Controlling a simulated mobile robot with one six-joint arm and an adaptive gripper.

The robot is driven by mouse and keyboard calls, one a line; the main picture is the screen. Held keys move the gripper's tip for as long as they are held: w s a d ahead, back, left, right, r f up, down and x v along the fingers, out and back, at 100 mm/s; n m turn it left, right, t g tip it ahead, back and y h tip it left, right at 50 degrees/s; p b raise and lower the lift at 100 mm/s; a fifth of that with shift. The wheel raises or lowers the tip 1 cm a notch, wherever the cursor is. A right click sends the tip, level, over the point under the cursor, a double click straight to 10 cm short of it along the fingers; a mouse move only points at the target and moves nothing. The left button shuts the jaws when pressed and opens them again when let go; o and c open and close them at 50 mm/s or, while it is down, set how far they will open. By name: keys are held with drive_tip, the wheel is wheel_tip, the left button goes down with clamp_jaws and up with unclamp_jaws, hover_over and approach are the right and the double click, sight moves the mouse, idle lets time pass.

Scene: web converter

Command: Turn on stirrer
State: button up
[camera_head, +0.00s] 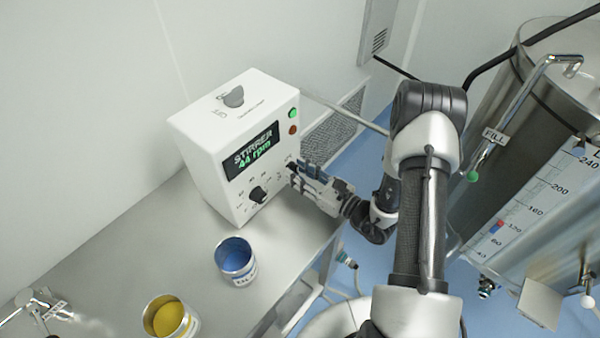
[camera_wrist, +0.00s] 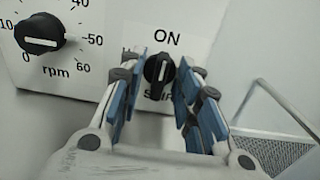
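The white stirrer control box (camera_head: 215,150) stands on the steel table, and its display (camera_head: 252,151) reads "STIRRER 44 rpm". A black rpm dial (camera_head: 258,194) is low on its front, and it also shows in the wrist view (camera_wrist: 40,34). The knob's grip is roughly upright. My gripper (camera_head: 299,171) is at the box's lower right front. In the wrist view its open fingers (camera_wrist: 164,77) stand on either side of the knob, with gaps visible.
Blue (camera_head: 236,258) and yellow (camera_head: 170,319) paint cans stand on the table (camera_head: 130,250). A steel tank (camera_head: 520,130) is at right.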

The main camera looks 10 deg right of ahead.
drive_tip(key=v, duration=1.2)
idle(0.4)
